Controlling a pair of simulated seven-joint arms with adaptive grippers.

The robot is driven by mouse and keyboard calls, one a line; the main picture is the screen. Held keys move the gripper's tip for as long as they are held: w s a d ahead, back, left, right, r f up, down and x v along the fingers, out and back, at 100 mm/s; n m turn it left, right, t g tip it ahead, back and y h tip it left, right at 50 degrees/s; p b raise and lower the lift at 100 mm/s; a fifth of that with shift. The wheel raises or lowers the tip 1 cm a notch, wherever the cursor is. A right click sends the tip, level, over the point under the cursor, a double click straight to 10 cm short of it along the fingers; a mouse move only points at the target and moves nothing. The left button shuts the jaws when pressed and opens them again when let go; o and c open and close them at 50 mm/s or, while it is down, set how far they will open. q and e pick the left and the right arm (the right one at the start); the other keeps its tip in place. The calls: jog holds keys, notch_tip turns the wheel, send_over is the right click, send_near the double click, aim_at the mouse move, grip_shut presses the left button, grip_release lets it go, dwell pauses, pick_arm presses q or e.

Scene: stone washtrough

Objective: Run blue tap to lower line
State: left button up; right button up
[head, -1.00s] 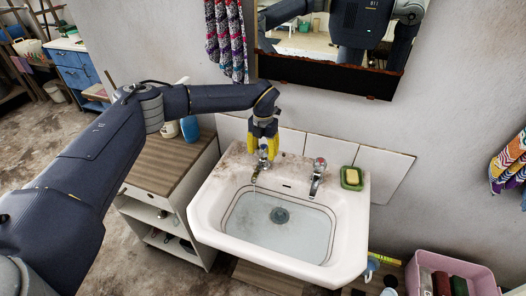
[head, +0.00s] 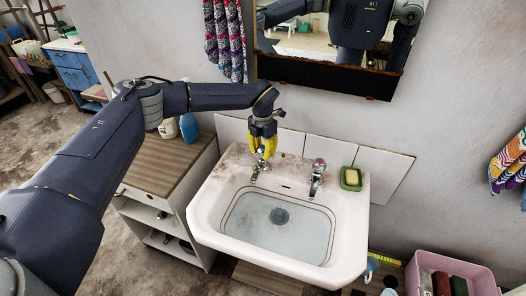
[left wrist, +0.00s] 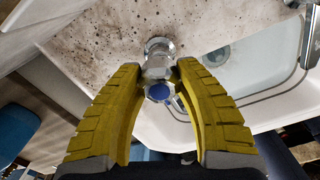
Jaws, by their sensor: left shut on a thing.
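The blue tap (head: 256,172) stands at the back left of the white sink (head: 204,222). My left gripper (head: 263,152) is over it from above, its yellow fingers shut on the tap's handle. In the left wrist view the fingers (left wrist: 162,72) flank the chrome handle, whose blue cap (left wrist: 159,90) shows. No stream shows below the spout now. Clear water (head: 270,238) stands in the basin over the dark drain (head: 279,215). Thin dark lines run around the basin wall near the water's edge; I cannot tell exactly which one the water meets. My right gripper is not in view.
A second tap (head: 317,178) stands to the right on the sink ledge, beside a green soap dish (head: 351,179). A wooden-topped cabinet (head: 165,165) with a blue bottle (head: 189,127) stands left. A mirror (head: 335,40) hangs above. A pink crate (head: 452,268) is at lower right.

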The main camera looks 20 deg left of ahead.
aim_at(261, 148)
pick_arm(q)
jog(key=shift+s+f, duration=0.35)
jog(key=o, duration=0.9)
jog(key=shift+s+a, duration=0.1)
jog(key=shift+a, duration=0.05)
jog(key=o, duration=0.3)
jog(key=shift+r, duration=0.15)
jog(key=shift+o, duration=0.2)
jog(key=shift+w+r, duration=0.1)
jog(key=shift+w, duration=0.1)
jog(key=shift+w+r, duration=0.1)
jog(key=shift+r, duration=3.6)
